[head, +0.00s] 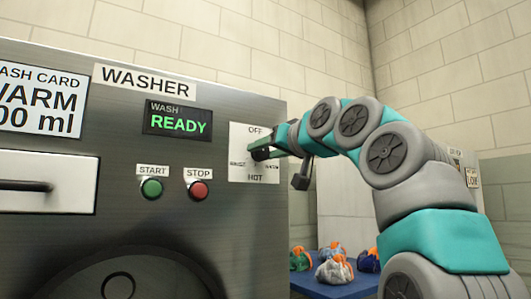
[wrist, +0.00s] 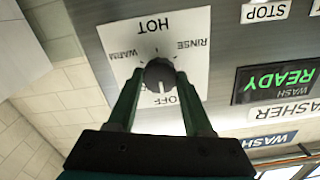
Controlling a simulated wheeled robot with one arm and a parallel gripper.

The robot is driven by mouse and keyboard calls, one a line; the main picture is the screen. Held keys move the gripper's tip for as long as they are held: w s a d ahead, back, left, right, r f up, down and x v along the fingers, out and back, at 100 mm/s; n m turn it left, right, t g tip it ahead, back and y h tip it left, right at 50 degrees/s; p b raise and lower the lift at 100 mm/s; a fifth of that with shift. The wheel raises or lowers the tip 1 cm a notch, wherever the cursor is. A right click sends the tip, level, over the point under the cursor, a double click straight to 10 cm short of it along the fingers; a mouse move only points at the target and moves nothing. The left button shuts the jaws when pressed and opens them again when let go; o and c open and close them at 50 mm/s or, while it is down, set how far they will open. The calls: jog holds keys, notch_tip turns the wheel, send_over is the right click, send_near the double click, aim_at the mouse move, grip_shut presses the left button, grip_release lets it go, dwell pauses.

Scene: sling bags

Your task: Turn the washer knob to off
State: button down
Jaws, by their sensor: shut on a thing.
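The dark round knob (wrist: 159,72) sits on a white dial plate (wrist: 190,25) marked OFF, RINSE, WARM and HOT, seen upside down in the wrist view. My gripper (wrist: 160,82) is shut on the knob, one green finger on each side. A pale mark on the knob's lower side appears to face the OFF label, partly between the fingers. In the head view my gripper (head: 262,149) reaches the dial plate (head: 240,135) from the right, and its fingers hide much of the knob (head: 258,155).
The washer display (head: 178,120) reads WASH READY. A green start button (head: 151,188) and a red stop button (head: 198,190) lie left of the dial. A blue surface (head: 345,289) with several colourful bundles is below my arm.

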dwell(0.3)
jog(key=shift+c, duration=1.5)
grip_release()
jog(key=b+v, duration=0.1)
jog(key=v, duration=0.6)
jog(key=shift+s+d, duration=0.25)
jog(key=shift+s, duration=0.05)
jog(key=shift+f, duration=0.1)
